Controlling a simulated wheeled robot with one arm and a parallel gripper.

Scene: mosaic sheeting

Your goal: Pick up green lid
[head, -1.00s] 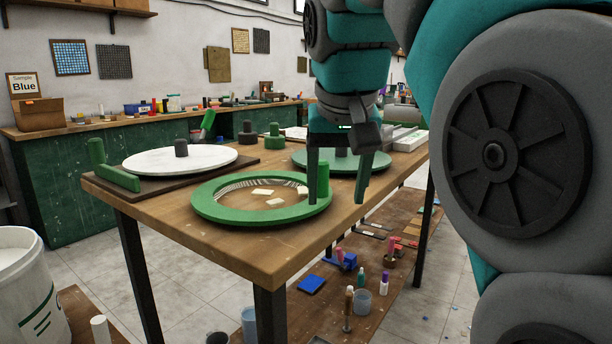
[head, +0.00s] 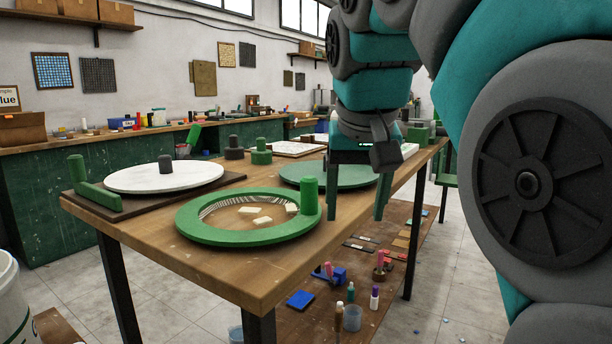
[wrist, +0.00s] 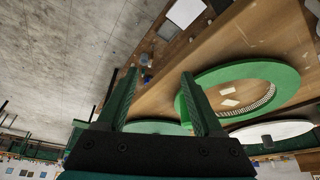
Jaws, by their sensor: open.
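A dark green round disc, which looks like the green lid (head: 300,172), lies flat on the wooden table (head: 240,270) behind a brighter green ring. Its right part is hidden behind my gripper. A green edge that may be this disc shows behind the fingers in the wrist view (wrist: 155,127). My gripper (head: 357,210) points down with its two fingers apart and nothing between them, at the table's right edge, in front of the disc. In the wrist view my gripper (wrist: 158,75) is also open and empty.
The green ring (head: 200,230) with an upright green post (head: 309,195) stands left of my gripper, with pale pieces inside it. A white disc (head: 150,180) with a dark knob lies further left. Bottles and a cup (head: 352,318) stand on the lower shelf.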

